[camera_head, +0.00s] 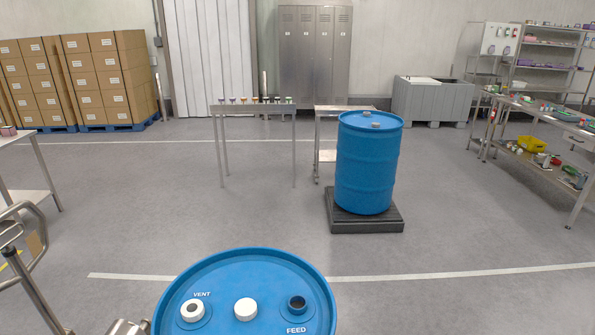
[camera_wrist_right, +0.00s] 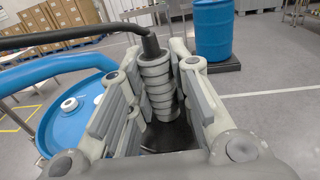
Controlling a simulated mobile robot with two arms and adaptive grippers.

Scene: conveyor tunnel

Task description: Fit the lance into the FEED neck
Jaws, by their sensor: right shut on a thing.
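The near blue drum (camera_head: 245,285) fills the bottom middle of the head view. Its top carries the dark, open FEED neck (camera_head: 297,303) on the right, a white cap (camera_head: 245,309) in the middle and the VENT fitting (camera_head: 192,310) on the left. In the right wrist view, my right gripper (camera_wrist_right: 157,60) is shut on the ribbed grey grip of the lance (camera_wrist_right: 157,88). A black hose runs left from the lance's top. The lance's lower end is hidden. The drum top (camera_wrist_right: 60,125) shows left of the gripper. The FEED neck cannot be made out there.
A second blue drum (camera_head: 366,165) stands on a dark platform (camera_head: 365,225). Behind are a narrow table (camera_head: 252,108), lockers (camera_head: 314,55) and stacked boxes (camera_head: 85,80). A laden workbench (camera_head: 550,125) stands right. A metal handle frame (camera_head: 35,245) is at lower left.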

